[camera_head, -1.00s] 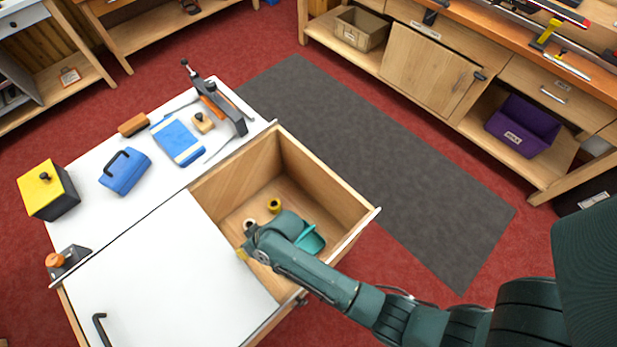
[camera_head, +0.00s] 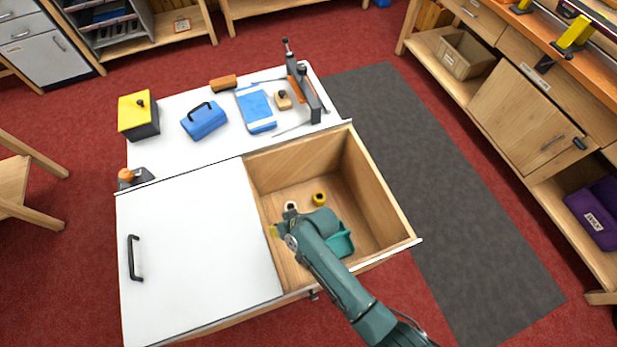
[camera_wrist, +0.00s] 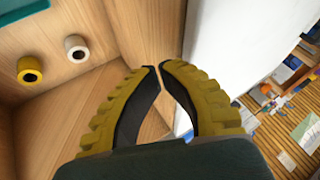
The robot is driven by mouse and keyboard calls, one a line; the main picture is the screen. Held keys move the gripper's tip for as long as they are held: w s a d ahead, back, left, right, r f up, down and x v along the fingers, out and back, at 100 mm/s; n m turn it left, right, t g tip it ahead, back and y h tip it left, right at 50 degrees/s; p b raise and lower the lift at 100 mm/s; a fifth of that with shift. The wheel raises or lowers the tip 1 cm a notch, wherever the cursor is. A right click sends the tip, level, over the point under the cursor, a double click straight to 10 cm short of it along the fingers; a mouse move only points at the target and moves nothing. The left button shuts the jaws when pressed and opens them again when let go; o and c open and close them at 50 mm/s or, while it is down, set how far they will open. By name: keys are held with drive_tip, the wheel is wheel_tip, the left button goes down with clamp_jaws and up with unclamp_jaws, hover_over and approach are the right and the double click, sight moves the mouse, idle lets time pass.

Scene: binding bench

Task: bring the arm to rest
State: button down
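My gripper (camera_head: 274,231) is inside the wooden compartment (camera_head: 385,190) of the white-topped bench, low over its left side near the white cover (camera_head: 200,250). In the wrist view, the two yellow, black-padded fingers of my gripper (camera_wrist: 160,67) have their tips almost together, with a thin gap and nothing between them. My dark green arm reaches in over the compartment's front edge. A yellow roll (camera_head: 319,199) and a white roll (camera_head: 291,207) lie beyond my gripper. A teal container (camera_head: 341,243) is right of my wrist, partly hidden by it.
A black handle (camera_head: 135,258) rises from the cover. A grey mat (camera_head: 440,190) lies clear at right.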

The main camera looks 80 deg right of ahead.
drive_tip(key=s+p+v, duration=0.1)
drive_tip(key=p+v, duration=0.1)
drive_tip(key=v, duration=0.9)
drive_tip(key=shift+d+f, duration=0.4)
drive_tip(key=shift+d, duration=0.2)
